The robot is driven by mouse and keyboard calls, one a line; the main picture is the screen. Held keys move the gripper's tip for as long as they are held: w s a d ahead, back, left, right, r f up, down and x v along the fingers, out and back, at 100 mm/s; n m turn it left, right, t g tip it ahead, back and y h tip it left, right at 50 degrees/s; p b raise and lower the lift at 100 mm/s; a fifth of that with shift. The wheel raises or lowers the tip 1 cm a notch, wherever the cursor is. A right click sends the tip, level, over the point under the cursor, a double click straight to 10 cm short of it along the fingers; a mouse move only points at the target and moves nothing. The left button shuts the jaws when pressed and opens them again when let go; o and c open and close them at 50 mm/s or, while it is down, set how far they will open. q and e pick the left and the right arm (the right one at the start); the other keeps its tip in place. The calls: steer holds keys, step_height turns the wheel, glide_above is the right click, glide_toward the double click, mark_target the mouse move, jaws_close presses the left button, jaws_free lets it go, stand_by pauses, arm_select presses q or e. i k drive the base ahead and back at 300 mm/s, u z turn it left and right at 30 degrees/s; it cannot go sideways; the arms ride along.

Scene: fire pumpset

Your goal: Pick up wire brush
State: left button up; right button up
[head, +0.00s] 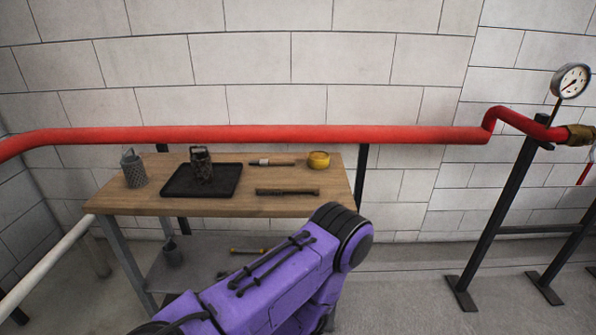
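A long dark, rough-textured tool (287,191) lies flat near the front right of the wooden bench top; it looks like the wire brush, but its bristles are too small to make out. Neither of my grippers shows in the head view. A purple arm link of mine stands in front of the bench, with no hand visible.
A red pipe (260,134) runs behind. A lower shelf (200,262) holds more items.

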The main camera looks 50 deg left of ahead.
mark_target(268, 188)
steer(key=u, duration=0.5)
steer(key=i, duration=0.8)
steer(key=u, duration=0.7)
